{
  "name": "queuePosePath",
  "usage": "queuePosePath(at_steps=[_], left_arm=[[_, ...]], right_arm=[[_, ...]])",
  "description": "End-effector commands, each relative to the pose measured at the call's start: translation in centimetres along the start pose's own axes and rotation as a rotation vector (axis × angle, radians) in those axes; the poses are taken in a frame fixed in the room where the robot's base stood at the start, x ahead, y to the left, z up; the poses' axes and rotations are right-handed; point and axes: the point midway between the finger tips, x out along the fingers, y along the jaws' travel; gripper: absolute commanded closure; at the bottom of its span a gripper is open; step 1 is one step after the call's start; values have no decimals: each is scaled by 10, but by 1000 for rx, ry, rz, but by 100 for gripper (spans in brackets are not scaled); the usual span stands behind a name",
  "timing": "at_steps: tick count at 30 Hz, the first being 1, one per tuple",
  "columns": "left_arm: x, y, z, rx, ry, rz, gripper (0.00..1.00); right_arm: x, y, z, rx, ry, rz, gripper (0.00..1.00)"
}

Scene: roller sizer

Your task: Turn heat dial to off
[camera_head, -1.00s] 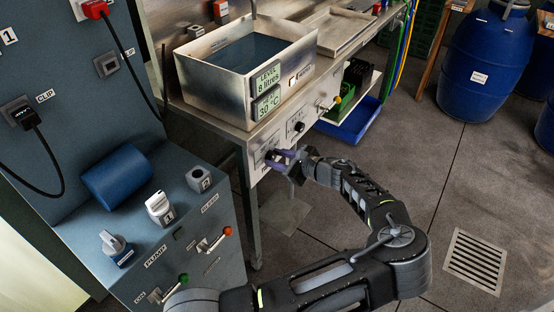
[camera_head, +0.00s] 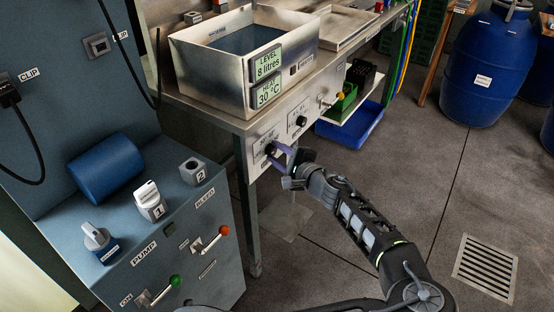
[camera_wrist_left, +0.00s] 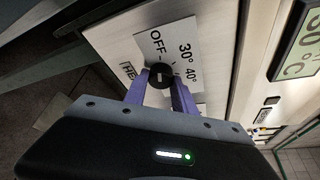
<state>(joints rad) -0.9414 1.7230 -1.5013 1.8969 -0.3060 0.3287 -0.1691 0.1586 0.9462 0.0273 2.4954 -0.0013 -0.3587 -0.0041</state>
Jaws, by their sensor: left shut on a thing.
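The heat dial (camera_wrist_left: 160,75) is a small dark round knob on a white plate marked OFF, 30° and 40° in the left wrist view. In the head view the dial (camera_head: 270,149) is on the front panel of the steel bench, partly hidden by my gripper. My left gripper (camera_head: 280,155) is at this panel. In the left wrist view its two purple fingers, at the left gripper's tips (camera_wrist_left: 161,82), are shut on the dial from both sides. I cannot tell which mark the dial points to. The display (camera_head: 267,92) reads 30 °C. My right gripper is not in view.
A second black dial (camera_head: 301,121) and a yellow-tipped lever (camera_head: 339,97) are farther along the panel. The steel tank (camera_head: 212,84) stands above. A blue-grey pump cabinet (camera_head: 215,262) is at the left. The floor (camera_head: 400,185) right of the bench is clear.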

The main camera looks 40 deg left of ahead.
Motion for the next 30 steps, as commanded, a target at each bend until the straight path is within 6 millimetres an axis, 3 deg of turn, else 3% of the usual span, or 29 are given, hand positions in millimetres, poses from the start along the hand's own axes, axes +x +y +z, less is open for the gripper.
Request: queuePosePath(at_steps=[17,18,25,30], left_arm=[[0,1,0,-42,0,-15,100],[0,1,0,-42,0,-15,65],[0,0,0,-40,0,-15,47],[0,0,0,-40,0,-16,47]], right_arm=[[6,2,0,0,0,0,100],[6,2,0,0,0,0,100],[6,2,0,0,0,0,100],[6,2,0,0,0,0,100]])
